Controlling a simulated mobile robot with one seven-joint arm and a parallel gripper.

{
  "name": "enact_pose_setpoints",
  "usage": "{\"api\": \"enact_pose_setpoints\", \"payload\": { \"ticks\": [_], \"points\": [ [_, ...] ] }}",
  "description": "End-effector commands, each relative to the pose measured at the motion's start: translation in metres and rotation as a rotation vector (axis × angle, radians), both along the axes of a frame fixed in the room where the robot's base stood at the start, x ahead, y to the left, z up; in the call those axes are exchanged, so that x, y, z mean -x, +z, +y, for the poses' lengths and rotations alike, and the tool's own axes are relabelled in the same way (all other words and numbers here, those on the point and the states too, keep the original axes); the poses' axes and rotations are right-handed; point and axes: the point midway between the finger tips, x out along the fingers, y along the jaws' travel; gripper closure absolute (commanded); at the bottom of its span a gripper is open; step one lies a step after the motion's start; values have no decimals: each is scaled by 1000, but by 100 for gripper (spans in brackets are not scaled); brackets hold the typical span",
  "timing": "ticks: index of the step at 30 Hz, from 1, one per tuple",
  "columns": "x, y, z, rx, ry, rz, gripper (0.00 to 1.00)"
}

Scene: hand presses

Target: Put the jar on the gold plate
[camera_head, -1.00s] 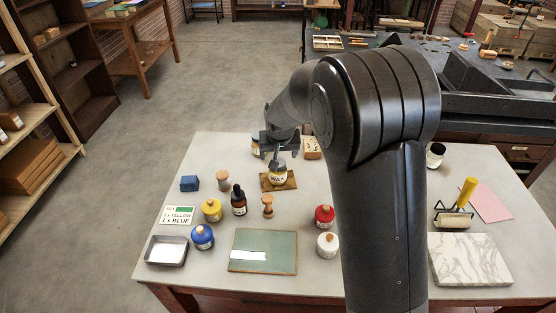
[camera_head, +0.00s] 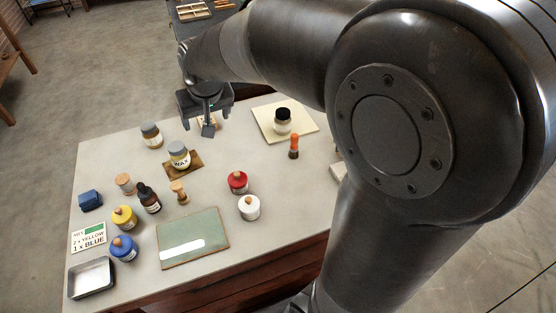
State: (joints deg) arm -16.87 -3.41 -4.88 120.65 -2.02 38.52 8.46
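The jar labelled WAX (camera_head: 179,158), cream with a grey lid, stands upright on the gold-brown square plate (camera_head: 194,163) left of centre on the table. The plate shows around its base. My gripper (camera_head: 208,130) is above and behind the jar to the right, pointing down and apart from it. I see nothing held in it, but its finger gap is not clear. A second grey-lidded jar (camera_head: 152,137) stands behind and to the left, off the plate.
A black-lidded jar (camera_head: 282,122) stands on a cream board (camera_head: 305,123) at the back right, near an orange-handled tool (camera_head: 294,147). Bottles and colour pots crowd the front left, with a green board (camera_head: 194,238) and a metal tray (camera_head: 91,279). My arm covers the right side.

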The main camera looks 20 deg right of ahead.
Motion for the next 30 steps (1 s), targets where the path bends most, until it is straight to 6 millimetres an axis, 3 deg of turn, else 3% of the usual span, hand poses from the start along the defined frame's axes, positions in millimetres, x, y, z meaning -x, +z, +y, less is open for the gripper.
{"api": "enact_pose_setpoints", "payload": {
  "ticks": [3,9,18,24,30],
  "points": [
    [39,21,-25,-6,-20,-16,23],
    [104,40,-57,-4,-44,-37,23],
    [193,41,-87,19,-80,-64,23],
    [220,36,-93,30,-91,-71,23],
    [224,34,-94,32,-93,-70,23]
  ]
}}
